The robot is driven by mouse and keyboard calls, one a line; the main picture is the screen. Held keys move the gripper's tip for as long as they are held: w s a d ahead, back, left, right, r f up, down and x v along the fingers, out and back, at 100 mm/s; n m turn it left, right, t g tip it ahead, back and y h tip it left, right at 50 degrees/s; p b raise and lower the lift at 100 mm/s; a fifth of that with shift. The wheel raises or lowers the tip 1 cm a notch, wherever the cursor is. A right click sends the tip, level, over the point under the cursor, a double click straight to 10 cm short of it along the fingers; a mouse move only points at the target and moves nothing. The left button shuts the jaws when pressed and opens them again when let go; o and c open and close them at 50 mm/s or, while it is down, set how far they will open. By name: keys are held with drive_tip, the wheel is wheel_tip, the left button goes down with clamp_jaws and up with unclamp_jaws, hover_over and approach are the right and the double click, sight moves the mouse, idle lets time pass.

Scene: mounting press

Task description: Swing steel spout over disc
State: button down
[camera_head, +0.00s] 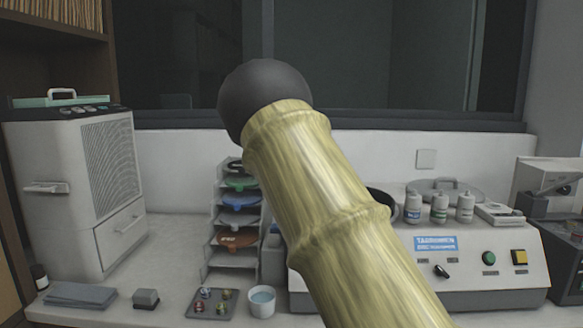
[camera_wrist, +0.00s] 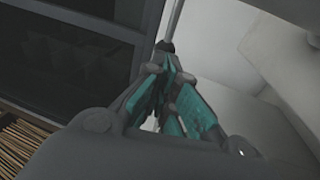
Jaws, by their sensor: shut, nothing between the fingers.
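My gripper (camera_wrist: 167,62) shows in the wrist view with its teal-padded fingers drawn together and nothing between them. A thin grey rod (camera_wrist: 177,20) rises just past the fingertips, with a dark piece at its lower end. I cannot tell whether this rod is the steel spout, or whether the fingers touch it. In the head view a grey-white machine (camera_head: 468,271) with a blue disc label stands at the right. Its left part is hidden behind a large pale shape in the foreground. I cannot make out the spout or the disc there.
A slotted rack of coloured discs (camera_head: 235,258) stands mid-counter. In front are a small tray (camera_head: 200,312) of parts and a white cup (camera_head: 262,301). A tall white unit (camera_head: 70,190) stands at the left. Several bottles (camera_head: 439,208) stand on the machine. A dark window is behind.

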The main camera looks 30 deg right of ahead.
drive_tip(key=v, duration=1.1)
drive_tip(key=shift+s+a, duration=0.15)
drive_tip(key=shift+s, duration=0.15)
drive_tip(key=shift+f, duration=0.1)
